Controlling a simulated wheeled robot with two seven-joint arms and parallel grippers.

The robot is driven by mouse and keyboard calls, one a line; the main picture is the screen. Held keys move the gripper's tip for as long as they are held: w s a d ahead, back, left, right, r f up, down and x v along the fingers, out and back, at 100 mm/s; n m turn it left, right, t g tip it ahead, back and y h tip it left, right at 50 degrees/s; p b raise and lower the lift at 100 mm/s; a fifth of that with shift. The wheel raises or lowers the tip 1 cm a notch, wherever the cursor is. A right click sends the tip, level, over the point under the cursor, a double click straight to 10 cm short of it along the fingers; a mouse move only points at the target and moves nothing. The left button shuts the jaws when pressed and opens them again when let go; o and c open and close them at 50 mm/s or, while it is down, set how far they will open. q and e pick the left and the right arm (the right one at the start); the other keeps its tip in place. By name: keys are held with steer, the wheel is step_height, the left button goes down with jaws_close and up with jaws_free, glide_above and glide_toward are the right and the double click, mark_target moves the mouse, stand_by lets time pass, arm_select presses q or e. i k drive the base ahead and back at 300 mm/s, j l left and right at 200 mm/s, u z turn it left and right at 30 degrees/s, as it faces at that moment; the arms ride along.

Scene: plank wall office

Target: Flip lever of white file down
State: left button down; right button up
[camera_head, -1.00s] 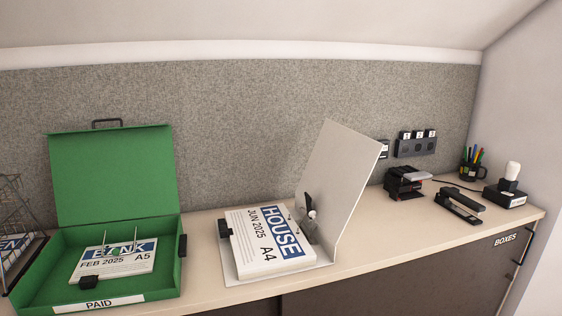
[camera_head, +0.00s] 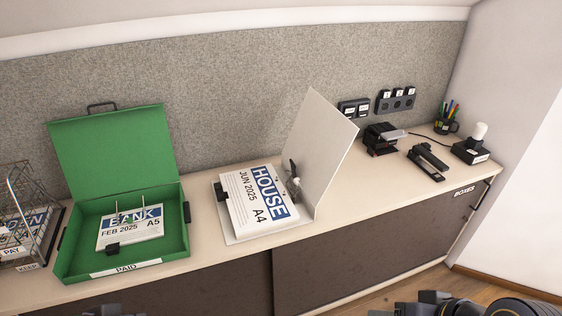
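The white file (camera_head: 318,150) stands open on the counter, its cover raised and leaning to the right. A stack of papers (camera_head: 252,203) marked HOUSE, JUN 2025, A4 lies on its base, with a black clip at the left edge. The file's lever mechanism (camera_head: 293,184) sits at the right side of the papers, by the cover's hinge; a dark lever part points upward there. My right gripper (camera_head: 432,305) shows only partly at the bottom right, below the counter's front edge. A small dark piece (camera_head: 112,309) at the bottom left is probably my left gripper; its fingers are cut off. Neither touches the file.
A green box (camera_head: 120,215) with its lid open holds BANK papers left of the file. A wire rack (camera_head: 28,215) stands at far left. A hole punch (camera_head: 382,140), stapler (camera_head: 428,162), stamp (camera_head: 470,150) and pen cup (camera_head: 446,126) are at right. Bare counter lies around the file.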

mark_target(297, 180)
steer(key=i+j+u, duration=0.15)
steer(key=i+u, duration=0.65)
steer(key=i+l, duration=0.05)
